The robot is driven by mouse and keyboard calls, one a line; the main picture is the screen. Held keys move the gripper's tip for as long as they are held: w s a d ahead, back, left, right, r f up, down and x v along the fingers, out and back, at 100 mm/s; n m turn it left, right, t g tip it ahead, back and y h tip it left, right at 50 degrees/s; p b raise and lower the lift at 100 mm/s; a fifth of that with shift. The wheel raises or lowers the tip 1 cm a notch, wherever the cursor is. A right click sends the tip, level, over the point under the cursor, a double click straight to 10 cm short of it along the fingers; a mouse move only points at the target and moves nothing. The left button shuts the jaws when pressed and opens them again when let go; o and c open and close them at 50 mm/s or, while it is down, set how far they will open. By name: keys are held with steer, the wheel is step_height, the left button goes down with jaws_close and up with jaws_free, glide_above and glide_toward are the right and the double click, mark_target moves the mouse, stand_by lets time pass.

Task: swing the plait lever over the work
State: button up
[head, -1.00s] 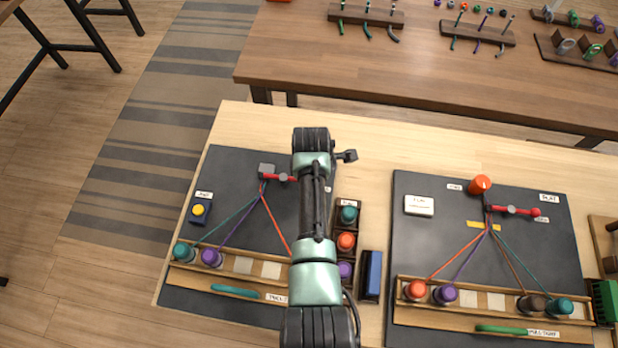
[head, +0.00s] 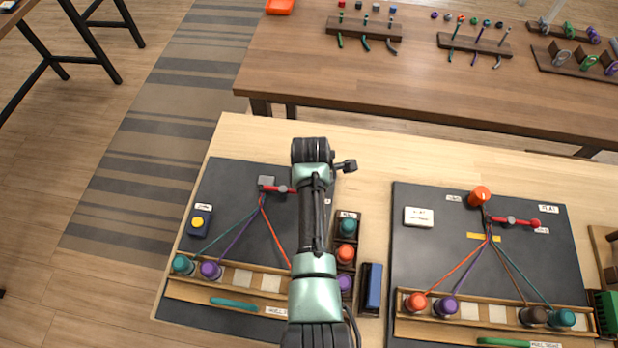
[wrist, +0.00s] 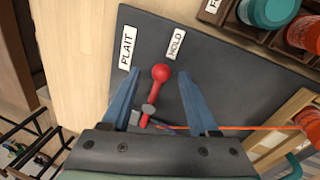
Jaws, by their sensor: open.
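The red plait lever (head: 283,189) on the left dark board (head: 222,175) pivots near a grey block, and my arm hides its outer end. In the wrist view the lever's round red knob (wrist: 161,72) and shaft lie between the open blue fingers of my gripper (wrist: 157,77). The fingers stand on either side of the lever, apart from it; their height above it is hard to tell. The PLAIT label (wrist: 127,55) lies left of the knob and the HOLD label (wrist: 175,43) just above and right of it. In the head view my arm hides the gripper.
Teal, purple and orange cords run from the post to bobbins in a wooden rail (head: 245,265). A bobbin rack (head: 346,216) and a blue block (head: 372,288) stand right of my arm. A second board (head: 440,260) with its own red lever (head: 511,220) lies further right.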

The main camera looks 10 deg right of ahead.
step_height(320, 180, up, 12)
steer(key=s, duration=0.2)
steer(key=shift+s, duration=0.15)
steer(key=shift+a+f, duration=0.1)
stand_by(0.4)
